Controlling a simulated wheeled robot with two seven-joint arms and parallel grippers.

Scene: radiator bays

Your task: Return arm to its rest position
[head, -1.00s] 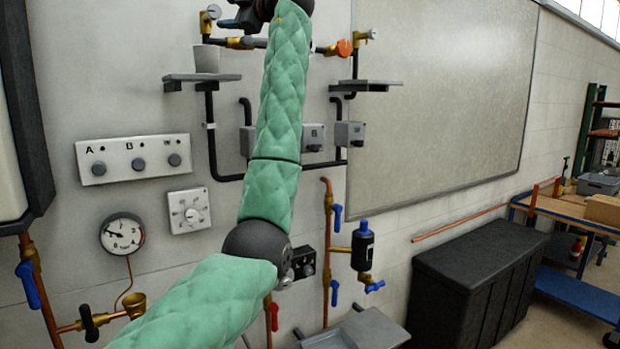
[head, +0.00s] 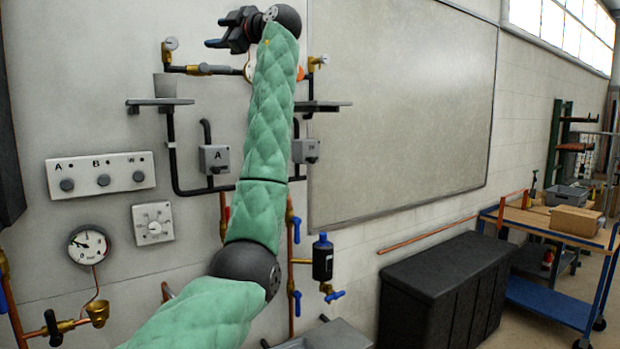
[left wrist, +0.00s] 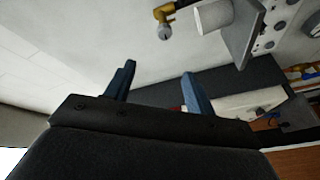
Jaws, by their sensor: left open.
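My left arm, in a green quilted sleeve, reaches up across the middle of the head view. My left gripper (head: 232,30) is at the top of that arm, pointing left, near the brass pipe fittings on the wall. In the left wrist view its two blue fingers (left wrist: 158,85) stand apart with nothing between them. My right gripper is in neither view.
A shelf (head: 160,102) with a grey cup (head: 165,85) is below and left of the gripper. A button panel (head: 100,175), pressure gauge (head: 89,245) and dial box (head: 153,223) are on the left wall. A black chest (head: 445,285) and a blue cart (head: 550,300) stand right.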

